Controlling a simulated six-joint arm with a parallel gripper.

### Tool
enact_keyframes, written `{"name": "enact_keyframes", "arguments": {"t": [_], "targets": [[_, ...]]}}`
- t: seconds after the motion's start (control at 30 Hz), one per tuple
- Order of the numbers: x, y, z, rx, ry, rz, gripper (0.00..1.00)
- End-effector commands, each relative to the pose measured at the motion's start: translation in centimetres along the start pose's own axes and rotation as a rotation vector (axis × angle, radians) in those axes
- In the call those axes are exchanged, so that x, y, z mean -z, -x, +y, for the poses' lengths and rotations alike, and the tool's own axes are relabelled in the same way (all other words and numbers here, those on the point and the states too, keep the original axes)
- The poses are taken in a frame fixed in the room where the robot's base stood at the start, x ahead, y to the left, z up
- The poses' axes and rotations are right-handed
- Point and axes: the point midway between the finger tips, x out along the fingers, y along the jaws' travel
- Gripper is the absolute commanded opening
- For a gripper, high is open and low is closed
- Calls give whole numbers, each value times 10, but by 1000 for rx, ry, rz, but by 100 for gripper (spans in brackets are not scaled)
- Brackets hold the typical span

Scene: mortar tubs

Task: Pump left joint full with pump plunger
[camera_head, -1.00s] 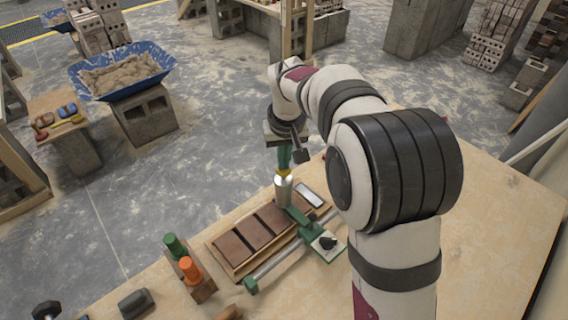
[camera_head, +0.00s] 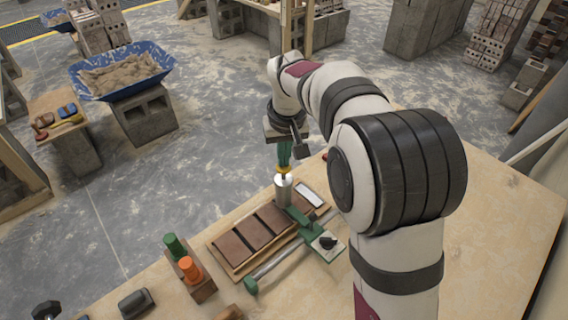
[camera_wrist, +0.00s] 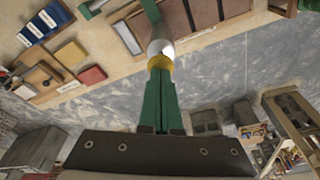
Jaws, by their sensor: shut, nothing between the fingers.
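My gripper (camera_head: 284,165) points down with its green fingers together and yellow tips. It is directly over a silver pump cylinder (camera_head: 283,192); I cannot tell whether the tips touch its top. The gripper also shows in the wrist view (camera_wrist: 160,65), in front of the cylinder's shiny rounded end (camera_wrist: 160,47). The plunger is not clearly distinguishable. The cylinder stands by a green carriage (camera_head: 305,223) on a metal rail (camera_head: 274,262). Brown bricks (camera_head: 253,233) lie in a row on a wooden board (camera_head: 222,258), with dark narrow joints between them. Fill inside the joints cannot be made out.
A wooden block (camera_head: 203,290) with green and orange knobbed pieces stands left of the board. A pale rectangular piece (camera_head: 311,194) lies at the board's right end. A dark block (camera_head: 136,303) lies at front left. The tabletop (camera_head: 500,230) is clear on the right.

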Motion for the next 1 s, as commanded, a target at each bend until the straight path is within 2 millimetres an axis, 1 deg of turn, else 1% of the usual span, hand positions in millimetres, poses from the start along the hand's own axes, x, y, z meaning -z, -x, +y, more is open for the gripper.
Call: {"name": "enact_keyframes", "arguments": {"t": [0.27,0.4,0.5,0.7,1.0], "targets": [[-2,-10,0,1,-1,-1,0],[-2,-10,0,0,-1,-1,0],[-2,-8,0,0,0,0,0],[0,1,0,0,1,-1,0],[0,1,0,0,0,-1,0]]}}
